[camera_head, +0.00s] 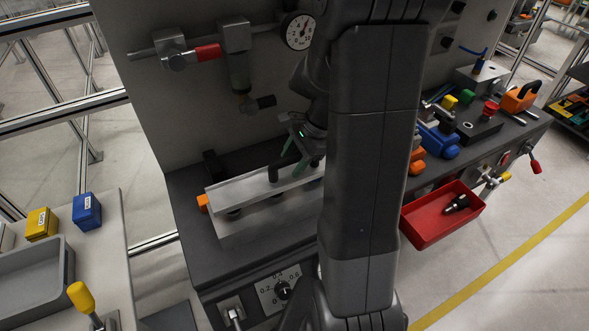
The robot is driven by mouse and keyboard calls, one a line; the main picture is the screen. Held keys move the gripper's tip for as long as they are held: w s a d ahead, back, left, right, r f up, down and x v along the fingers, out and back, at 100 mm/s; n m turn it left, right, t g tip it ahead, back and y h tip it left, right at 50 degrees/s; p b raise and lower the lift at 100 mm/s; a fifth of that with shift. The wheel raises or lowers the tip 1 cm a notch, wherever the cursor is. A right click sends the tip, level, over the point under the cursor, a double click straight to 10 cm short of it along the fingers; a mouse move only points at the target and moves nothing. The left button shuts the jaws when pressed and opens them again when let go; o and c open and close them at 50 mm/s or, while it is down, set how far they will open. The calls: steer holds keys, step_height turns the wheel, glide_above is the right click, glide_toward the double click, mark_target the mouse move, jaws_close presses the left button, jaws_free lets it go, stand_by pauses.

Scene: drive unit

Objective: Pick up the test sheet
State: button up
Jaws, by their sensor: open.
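A long, pale metal sheet (240,190), which looks like the test sheet, lies on a light block on the dark bench. Its right end is hidden behind my arm. My gripper (289,163) is at the right part of the sheet, partly hidden by my own arm. Its fingers are open, with dark and green parts close above or beside the sheet. I cannot tell whether they touch it.
A gauge (299,31) and a pipe with a red fitting (207,53) are on the back panel. A red bin (440,220) hangs at right, below several tools. A left table holds a grey tray (40,283), a yellow box (42,224) and a blue box (87,211).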

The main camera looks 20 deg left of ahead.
steer(key=shift+f, duration=0.2)
stand_by(0.4)
jaws_close()
